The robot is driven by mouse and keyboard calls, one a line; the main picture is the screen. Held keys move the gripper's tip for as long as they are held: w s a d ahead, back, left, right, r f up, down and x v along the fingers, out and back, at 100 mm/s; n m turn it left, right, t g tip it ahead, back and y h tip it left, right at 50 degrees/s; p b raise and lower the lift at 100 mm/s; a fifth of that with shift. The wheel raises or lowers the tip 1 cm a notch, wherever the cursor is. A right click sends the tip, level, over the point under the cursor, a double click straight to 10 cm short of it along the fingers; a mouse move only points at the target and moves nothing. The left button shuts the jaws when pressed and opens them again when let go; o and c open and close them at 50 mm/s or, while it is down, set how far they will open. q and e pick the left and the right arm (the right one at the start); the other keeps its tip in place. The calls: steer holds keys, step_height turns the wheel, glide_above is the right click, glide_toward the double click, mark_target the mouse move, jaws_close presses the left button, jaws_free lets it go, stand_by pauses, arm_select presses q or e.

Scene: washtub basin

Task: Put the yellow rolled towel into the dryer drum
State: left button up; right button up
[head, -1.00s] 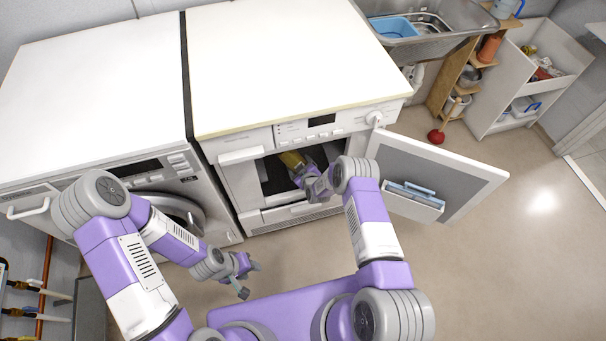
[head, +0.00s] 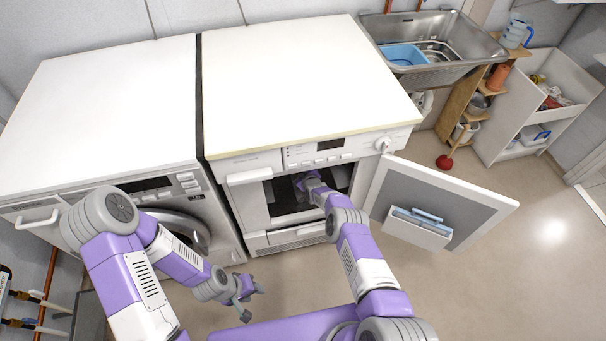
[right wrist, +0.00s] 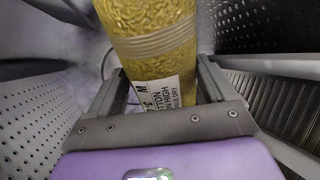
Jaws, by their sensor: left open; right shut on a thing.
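The yellow rolled towel (right wrist: 155,45) fills the upper middle of the right wrist view, with pale bands and a printed label. My right gripper (right wrist: 160,90) is shut on it. Perforated metal walls of the dryer drum (right wrist: 265,95) surround the towel and gripper in that view. In the head view my right arm reaches through the open front of the dryer (head: 255,193); the towel is hidden there. My left gripper (head: 252,300) is open and empty, low in front of the machines.
The dryer door (head: 455,190) stands open to the right, with a holder (head: 418,228) on its inner face. A washing machine (head: 180,190) is on the left. A sink (head: 440,50) and shelves (head: 470,100) stand at the right. The floor in front is clear.

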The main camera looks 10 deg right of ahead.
steer(key=shift+w, duration=0.15)
steer(key=o, duration=1.1)
steer(key=shift+r, duration=0.1)
steer(key=p+v, duration=0.5)
steer(key=p, duration=0.2)
steer(key=shift+s+d+r, duration=0.1)
steer(key=shift+s+r, duration=0.15)
steer(key=shift+r, duration=0.1)
steer(key=shift+p+v, duration=0.9)
steer(key=shift+s+f, duration=0.1)
steer(key=shift+f, duration=0.1)
